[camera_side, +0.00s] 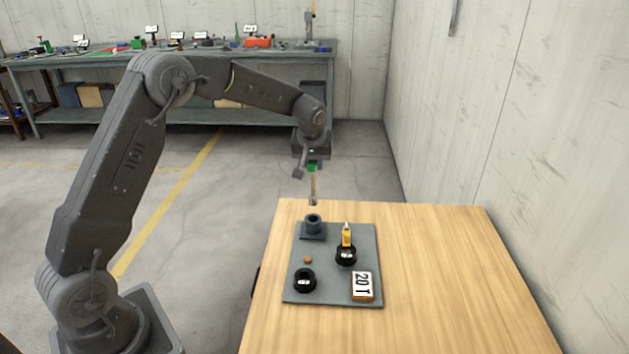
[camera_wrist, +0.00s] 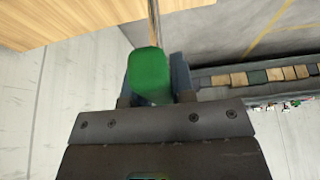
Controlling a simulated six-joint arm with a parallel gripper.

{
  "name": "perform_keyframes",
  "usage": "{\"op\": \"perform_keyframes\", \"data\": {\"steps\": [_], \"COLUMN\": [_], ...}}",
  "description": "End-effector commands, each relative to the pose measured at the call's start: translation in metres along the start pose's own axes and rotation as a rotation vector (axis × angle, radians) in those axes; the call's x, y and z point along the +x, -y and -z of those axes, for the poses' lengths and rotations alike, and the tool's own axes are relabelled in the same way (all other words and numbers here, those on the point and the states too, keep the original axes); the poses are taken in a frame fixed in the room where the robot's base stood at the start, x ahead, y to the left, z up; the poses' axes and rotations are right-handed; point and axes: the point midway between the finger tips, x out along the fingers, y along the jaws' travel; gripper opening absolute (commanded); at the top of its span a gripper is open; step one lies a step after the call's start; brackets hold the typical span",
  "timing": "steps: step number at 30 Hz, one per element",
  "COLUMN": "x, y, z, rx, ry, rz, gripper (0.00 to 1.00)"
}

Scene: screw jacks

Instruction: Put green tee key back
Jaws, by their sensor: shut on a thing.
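My gripper (camera_side: 312,163) is shut on the green tee key (camera_side: 313,184), upright with its thin shaft pointing down. In the wrist view, the key's green handle (camera_wrist: 150,74) sits between the two jaws, and part of its shaft shows at the top. A yellow-handled piece (camera_side: 347,236) stands at a black ring (camera_side: 346,256). Another black ring (camera_side: 305,281) is at the front left.
A grey board (camera_side: 331,292) on the wooden table (camera_side: 440,290) carries these parts, a small brown piece (camera_side: 308,259) and a "20 T" card (camera_side: 362,286). The table's right side is clear. A cluttered bench (camera_side: 200,55) stands far behind.

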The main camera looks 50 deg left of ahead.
Motion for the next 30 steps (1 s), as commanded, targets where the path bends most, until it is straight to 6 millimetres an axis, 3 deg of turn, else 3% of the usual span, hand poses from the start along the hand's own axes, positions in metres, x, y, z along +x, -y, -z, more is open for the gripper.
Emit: {"op": "perform_keyframes", "data": {"steps": [14,30], "x": [0.000,0.041], "y": [0.002,0.002], "z": [0.007,-0.010], "rx": [-0.037,-0.036], "ry": [-0.002,-0.002], "rz": [0.014,0.013], "gripper": [0.00,0.00]}}
